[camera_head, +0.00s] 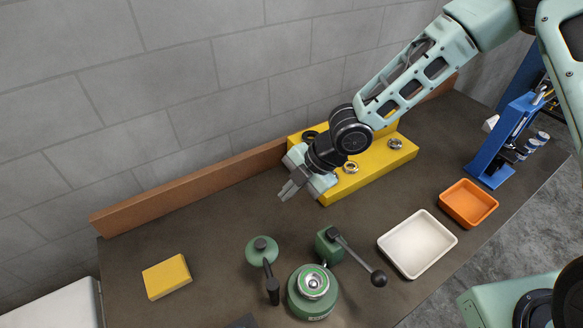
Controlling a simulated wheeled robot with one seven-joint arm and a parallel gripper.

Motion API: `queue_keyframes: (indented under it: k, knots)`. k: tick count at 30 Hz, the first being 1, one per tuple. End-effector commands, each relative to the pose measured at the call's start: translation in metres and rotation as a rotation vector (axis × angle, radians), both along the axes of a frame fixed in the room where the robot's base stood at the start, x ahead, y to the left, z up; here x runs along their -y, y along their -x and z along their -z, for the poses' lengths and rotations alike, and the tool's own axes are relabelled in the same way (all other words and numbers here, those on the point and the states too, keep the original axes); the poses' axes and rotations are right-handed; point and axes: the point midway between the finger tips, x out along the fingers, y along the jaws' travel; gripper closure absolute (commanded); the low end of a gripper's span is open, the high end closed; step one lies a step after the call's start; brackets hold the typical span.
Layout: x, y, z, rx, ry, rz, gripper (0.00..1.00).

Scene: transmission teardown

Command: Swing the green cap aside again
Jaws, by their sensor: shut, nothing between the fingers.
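The housing's top is uncovered and shows metal rings and a hub (314,282). Whether the cap rests on the table or hangs above it, I cannot tell. My gripper (287,191) is shut and empty, above the table behind the cap and in front of a yellow stand, apart from both.
A green block (328,244) with a ball-ended lever (360,260) stands behind the housing. A white tray (384,243), an orange tray (444,196) and a blue rack (489,172) are to the right. The yellow stand (375,170) holds metal rings. A yellow block (167,277) lies left.

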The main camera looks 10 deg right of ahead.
Motion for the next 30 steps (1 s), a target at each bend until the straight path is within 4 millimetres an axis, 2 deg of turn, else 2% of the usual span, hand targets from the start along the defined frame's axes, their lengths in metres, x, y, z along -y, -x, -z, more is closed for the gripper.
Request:
queue_keyframes:
  k: [1,9,26,30]
  knots:
    - [0.002,-0.004,-0.011,-0.003,-0.004,0.005,1.00]
    - [0.007,-0.016,-0.027,0.000,-0.001,0.002,1.00]
    - [0.007,-0.017,-0.027,0.001,0.000,-0.001,1.00]
    - [0.010,-0.009,-0.021,-0.025,0.043,0.025,1.00]
